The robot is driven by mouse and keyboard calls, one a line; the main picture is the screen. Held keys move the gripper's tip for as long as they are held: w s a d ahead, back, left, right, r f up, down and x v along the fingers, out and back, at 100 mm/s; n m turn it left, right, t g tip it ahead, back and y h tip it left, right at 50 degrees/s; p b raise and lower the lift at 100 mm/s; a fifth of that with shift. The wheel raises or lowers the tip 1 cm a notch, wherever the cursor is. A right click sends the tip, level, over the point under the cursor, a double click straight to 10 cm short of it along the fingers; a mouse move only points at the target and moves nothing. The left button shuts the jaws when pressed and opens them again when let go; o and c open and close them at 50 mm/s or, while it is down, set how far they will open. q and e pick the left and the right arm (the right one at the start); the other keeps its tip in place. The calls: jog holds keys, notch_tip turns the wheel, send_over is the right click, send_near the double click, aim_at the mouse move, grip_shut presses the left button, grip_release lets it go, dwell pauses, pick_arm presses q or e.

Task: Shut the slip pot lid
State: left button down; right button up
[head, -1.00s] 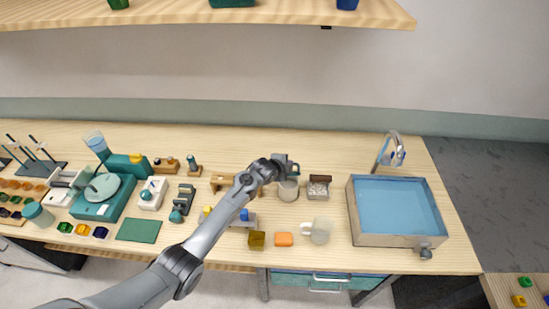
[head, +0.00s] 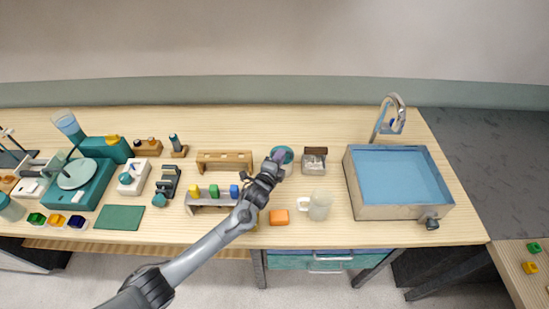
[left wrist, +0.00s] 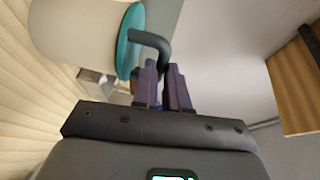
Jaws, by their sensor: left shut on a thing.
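The slip pot's teal lid (head: 285,151) lies over the top of the pot, seen from above in the head view. In the left wrist view the pot's pale body (left wrist: 75,35) is at upper left, with the teal lid (left wrist: 129,42) across its mouth and a dark bent handle (left wrist: 152,40) on the lid. My left gripper (head: 279,157) reaches the lid from the front. Its purple fingers (left wrist: 164,72) are shut on the dark handle. The pot's body is mostly hidden in the head view, and I cannot tell whether the lid is fully seated.
A small box with a brown block (head: 315,162) stands just right of the pot. A pale mug (head: 319,205) and an orange block (head: 279,217) are in front. A wooden rack (head: 224,160) is to the left, and the sink basin (head: 398,210) is farther right.

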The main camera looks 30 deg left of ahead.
pick_arm(q)
jog(key=shift+s+a+f, duration=0.15)
jog(key=shift+a+f, duration=0.05)
jog(key=shift+f, duration=0.45)
jog(key=c, duration=1.1)
grip_release()
jog(key=shift+r, duration=0.15)
jog(key=shift+c, duration=0.2)
jog(key=shift+r, duration=0.15)
jog(key=s+d+r+b, duration=0.1)
jog(key=d+r, duration=1)
jog(key=shift+s+d, duration=0.3)
jog(key=shift+s, duration=0.05)
